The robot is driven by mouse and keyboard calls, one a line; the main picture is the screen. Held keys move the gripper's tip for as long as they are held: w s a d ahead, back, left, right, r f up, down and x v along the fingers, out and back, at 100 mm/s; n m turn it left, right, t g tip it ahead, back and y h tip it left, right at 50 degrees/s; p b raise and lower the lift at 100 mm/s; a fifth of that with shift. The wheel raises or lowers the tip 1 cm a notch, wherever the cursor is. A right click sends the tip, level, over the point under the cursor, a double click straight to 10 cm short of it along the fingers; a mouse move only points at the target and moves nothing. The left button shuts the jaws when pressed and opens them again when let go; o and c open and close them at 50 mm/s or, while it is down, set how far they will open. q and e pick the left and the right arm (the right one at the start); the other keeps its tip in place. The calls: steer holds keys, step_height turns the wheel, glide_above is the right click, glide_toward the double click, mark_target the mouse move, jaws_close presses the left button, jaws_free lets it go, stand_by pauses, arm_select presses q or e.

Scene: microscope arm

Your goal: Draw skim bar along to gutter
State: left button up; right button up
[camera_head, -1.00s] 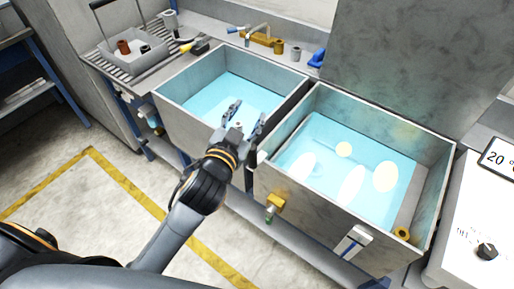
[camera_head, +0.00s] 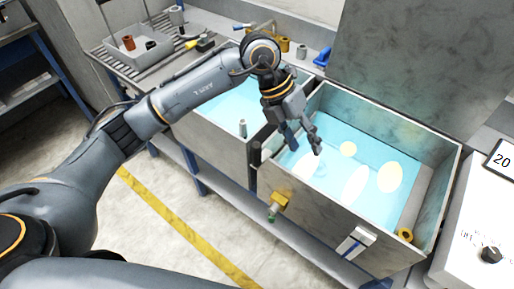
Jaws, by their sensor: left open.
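The right-hand grey tank (camera_head: 305,208) holds blue water (camera_head: 335,140) with several pale bright patches on it. A grey strip (camera_head: 410,207), which looks like the gutter, runs along the inside of its right wall. I cannot make out the skim bar clearly; part of the tank's left end is behind my gripper. My left gripper (camera_head: 304,148) is open and empty, pointing down over the left part of this tank, fingers apart. I cannot tell how far its tips are above the water. My right gripper is not in view.
A second water tank (camera_head: 205,143) stands to the left, partly under my left arm. A grey tray (camera_head: 140,50) sits on the rack behind. A tall grey panel (camera_head: 420,60) rises behind the right tank, and a white instrument (camera_head: 470,225) stands at right.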

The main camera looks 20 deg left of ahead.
mark_target(257, 144)
arm_select(q)
steer(key=w+a+r+n+t+y, duration=0.1)
steer(key=w+a+y, duration=0.15)
steer(key=a, duration=0.35)
steer(key=w+a+n+y, duration=0.1)
steer(key=a+y, duration=0.2)
steer(key=a, duration=0.3)
step_height(257, 144, down, 12)
steer(key=p, duration=0.4)
steer(key=shift+w+d+f, duration=0.1)
steer(key=shift+w+d, duration=0.05)
steer(key=shift+f, duration=0.6)
steer(key=c, duration=1)
jaws_close()
